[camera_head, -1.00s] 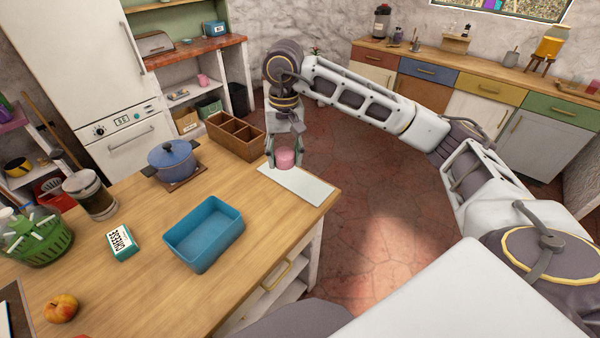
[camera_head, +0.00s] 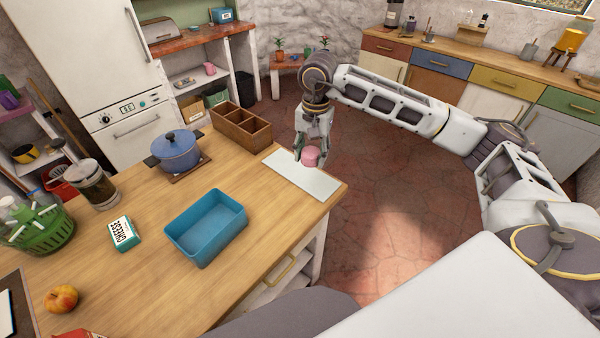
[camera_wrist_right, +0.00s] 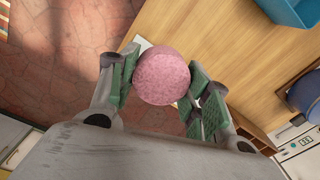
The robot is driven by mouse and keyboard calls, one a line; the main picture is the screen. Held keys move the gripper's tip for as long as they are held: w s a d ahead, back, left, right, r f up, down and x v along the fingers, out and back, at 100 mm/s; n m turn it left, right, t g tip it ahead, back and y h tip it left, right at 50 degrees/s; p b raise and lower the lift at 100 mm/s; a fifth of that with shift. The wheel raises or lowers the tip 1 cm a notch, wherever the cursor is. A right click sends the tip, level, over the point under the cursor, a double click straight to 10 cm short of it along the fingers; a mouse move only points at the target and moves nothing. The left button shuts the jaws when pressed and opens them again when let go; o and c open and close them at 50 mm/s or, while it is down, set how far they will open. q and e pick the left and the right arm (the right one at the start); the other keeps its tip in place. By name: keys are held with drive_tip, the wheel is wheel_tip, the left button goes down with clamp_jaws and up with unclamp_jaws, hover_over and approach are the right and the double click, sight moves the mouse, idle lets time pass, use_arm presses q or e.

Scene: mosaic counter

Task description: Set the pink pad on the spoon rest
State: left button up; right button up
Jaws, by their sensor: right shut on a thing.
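The pink pad (camera_head: 311,157) is a short, round, speckled pink cylinder, held in my right gripper (camera_head: 308,158). In the right wrist view the pad (camera_wrist_right: 162,76) sits between the green-lined fingers of the gripper (camera_wrist_right: 160,85), which are shut on its sides. In the head view the pad appears in front of the far right edge of a flat white board (camera_head: 305,183) on the counter, and seems raised above it. I cannot tell for sure whether this board is the spoon rest; nothing else looks clearly like one. My left gripper is out of view.
Open tiled floor (camera_head: 400,190) lies right of the counter.

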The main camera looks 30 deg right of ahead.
sight(317, 155)
drive_tip(key=m, duration=0.1)
drive_tip(key=d+f+m, duration=0.1)
drive_tip(key=m, duration=0.1)
drive_tip(key=d+f+m, duration=0.1)
drive_tip(key=m, duration=0.1)
drive_tip(key=shift+w+f, duration=0.15)
drive_tip(key=shift+w, duration=0.05)
drive_tip(key=w+d+f+n, duration=0.2)
drive_tip(key=n, duration=1.3)
drive_tip(key=w+d+f+n, duration=0.1)
drive_tip(key=f+n, duration=0.1)
drive_tip(key=n, duration=1.3)
drive_tip(key=shift+w+d+f+g+b, duration=0.2)
drive_tip(key=shift+w+d+g+b, duration=0.1)
drive_tip(key=shift+w+d, duration=0.05)
idle(0.9)
idle(0.4)
drive_tip(key=shift+f+p, duration=0.4)
drive_tip(key=shift+f, duration=2.1)
drive_tip(key=shift+f, duration=0.1)
